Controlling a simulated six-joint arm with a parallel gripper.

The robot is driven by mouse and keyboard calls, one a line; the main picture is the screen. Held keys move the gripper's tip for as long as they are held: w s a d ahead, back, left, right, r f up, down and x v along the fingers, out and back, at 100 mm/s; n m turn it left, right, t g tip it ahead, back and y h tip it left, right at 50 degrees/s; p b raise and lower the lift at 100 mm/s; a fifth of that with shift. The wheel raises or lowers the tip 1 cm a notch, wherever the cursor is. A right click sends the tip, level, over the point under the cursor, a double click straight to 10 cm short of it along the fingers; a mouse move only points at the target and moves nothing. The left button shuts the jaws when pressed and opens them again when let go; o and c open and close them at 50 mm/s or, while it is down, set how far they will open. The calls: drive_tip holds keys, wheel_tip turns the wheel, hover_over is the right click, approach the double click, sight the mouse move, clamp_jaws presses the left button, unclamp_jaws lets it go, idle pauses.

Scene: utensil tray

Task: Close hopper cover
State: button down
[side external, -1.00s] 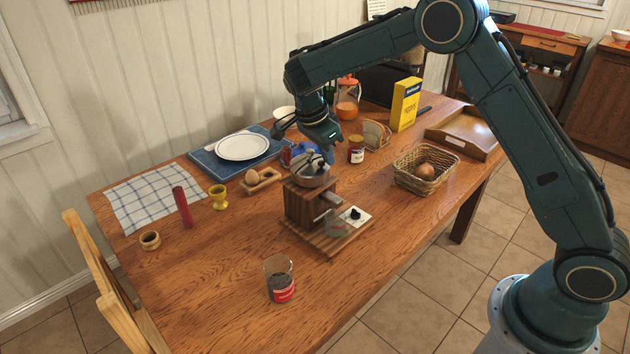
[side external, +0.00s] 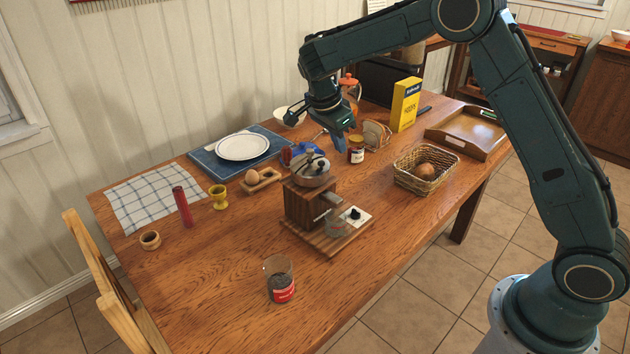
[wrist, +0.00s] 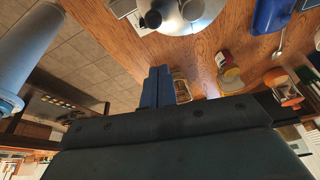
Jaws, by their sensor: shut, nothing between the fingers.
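The coffee grinder has a wooden box body (side external: 305,204) on a striped wooden base. Its round metal hopper (side external: 312,178) sits on top. The metal hopper cover (side external: 311,164) lies over the hopper, with a dark knob; whether it closes the opening fully is too small to tell. In the wrist view the metal top of the grinder (wrist: 185,14) is partly cut off by the upper edge. My gripper (side external: 340,150) is above and to the right of the hopper, apart from it. Its blue fingers (wrist: 157,86) are together and empty.
A jam jar (side external: 356,150) and a toast rack (side external: 376,134) stand just behind and right of my gripper. A yellow box (side external: 405,104) and wicker basket (side external: 426,170) are further right. A glass with dark contents (side external: 279,280) stands in front. The table's front left is mostly clear.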

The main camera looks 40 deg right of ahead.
sight(321, 162)
drive_tip(key=v, duration=0.7)
drive_tip(key=shift+r, duration=0.3)
drive_tip(key=c, duration=1.4)
unclamp_jaws()
drive_tip(key=shift+w, duration=0.1)
drive_tip(key=r+n+y, duration=0.1)
drive_tip(key=n, duration=0.7)
drive_tip(key=a+r+n+y, duration=0.1)
drive_tip(key=n, duration=0.7)
drive_tip(key=a+r+n+y, duration=0.1)
drive_tip(key=n, duration=0.7)
drive_tip(key=shift+w+r+n+t+y, duration=0.3)
drive_tip(key=shift+w+y, duration=0.1)
drive_tip(key=shift+f, duration=0.2)
wheel_tip(321, 162, down, 13)
drive_tip(key=shift+f, duration=0.2)
